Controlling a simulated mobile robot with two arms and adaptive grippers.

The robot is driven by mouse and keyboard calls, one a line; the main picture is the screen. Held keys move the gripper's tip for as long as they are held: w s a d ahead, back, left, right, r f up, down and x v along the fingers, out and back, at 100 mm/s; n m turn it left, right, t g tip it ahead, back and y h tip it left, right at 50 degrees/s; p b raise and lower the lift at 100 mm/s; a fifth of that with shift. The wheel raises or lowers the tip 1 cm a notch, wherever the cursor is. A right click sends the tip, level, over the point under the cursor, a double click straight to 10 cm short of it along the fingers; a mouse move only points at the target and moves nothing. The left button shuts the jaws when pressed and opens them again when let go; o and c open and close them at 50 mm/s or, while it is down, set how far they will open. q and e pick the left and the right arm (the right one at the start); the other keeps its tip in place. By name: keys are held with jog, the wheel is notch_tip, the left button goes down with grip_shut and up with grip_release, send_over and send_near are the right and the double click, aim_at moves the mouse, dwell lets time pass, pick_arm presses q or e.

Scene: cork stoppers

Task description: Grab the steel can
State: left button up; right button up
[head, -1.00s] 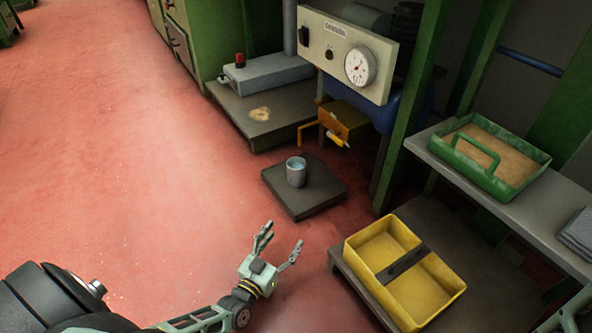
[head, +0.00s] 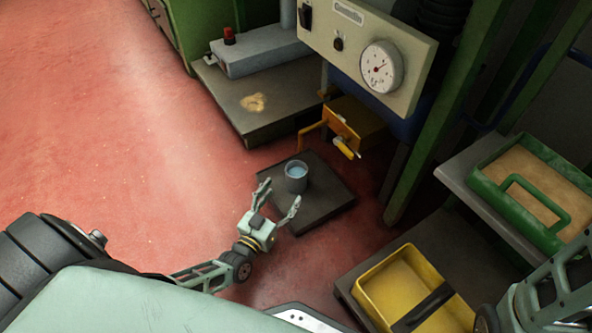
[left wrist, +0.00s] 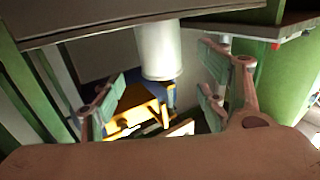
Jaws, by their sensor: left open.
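The steel can (head: 296,180) is a small grey cylinder with a pale blue-looking inside, standing upright on a dark square platform (head: 322,212) low over the red floor. My left gripper (head: 282,194) is open and empty, just in front of the can, with its fingers pointing toward it. In the left wrist view the can (left wrist: 160,52) appears upside down as a pale cylinder, ahead of and between the spread fingers of the left gripper (left wrist: 163,88). I see no finger contact with it. My right gripper is out of view.
A machine panel with a round gauge (head: 382,67) and an orange bracket (head: 343,125) stand behind the can. A green post (head: 432,130) rises to the right. A yellow tray (head: 398,275) and a green tray (head: 487,192) are further right. Open red floor (head: 130,130) lies left.

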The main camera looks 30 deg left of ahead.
aim_at(291, 181)
pick_arm(q)
jog(key=w+b, duration=0.4)
jog(key=w, duration=0.3)
jog(key=shift+w, duration=0.4)
jog(key=c, duration=1.4)
jog(key=shift+o, duration=0.2)
jog(key=shift+r, duration=0.25)
